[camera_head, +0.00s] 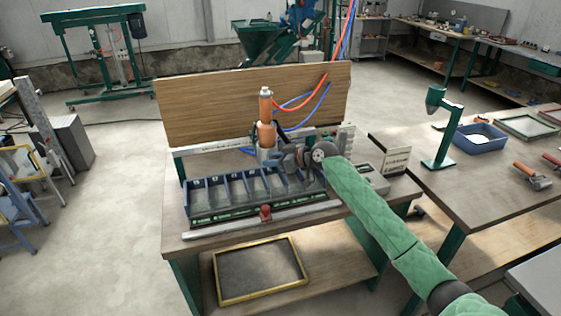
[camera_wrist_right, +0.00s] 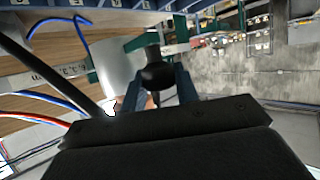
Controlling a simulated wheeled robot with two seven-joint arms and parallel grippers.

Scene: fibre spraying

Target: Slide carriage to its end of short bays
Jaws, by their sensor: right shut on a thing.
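The carriage (camera_head: 266,132) carries an orange upright spray body with a grey lower part. It stands behind the row of short bays (camera_head: 237,187), right of the row's middle. My right gripper (camera_head: 284,160) is at the carriage's right side. In the right wrist view its fingers (camera_wrist_right: 158,92) are shut on a black knob (camera_wrist_right: 156,70), beside a pale cylinder (camera_wrist_right: 117,68) of the carriage. In the head view the gripper and arm hide the knob and part of the right-hand bays. My left gripper is not in view.
A wooden board (camera_head: 215,105) stands behind the bays. Red and blue hoses (camera_head: 318,100) hang to the carriage. A green stand (camera_head: 440,130) and a blue tray (camera_head: 480,139) are on the right-hand table.

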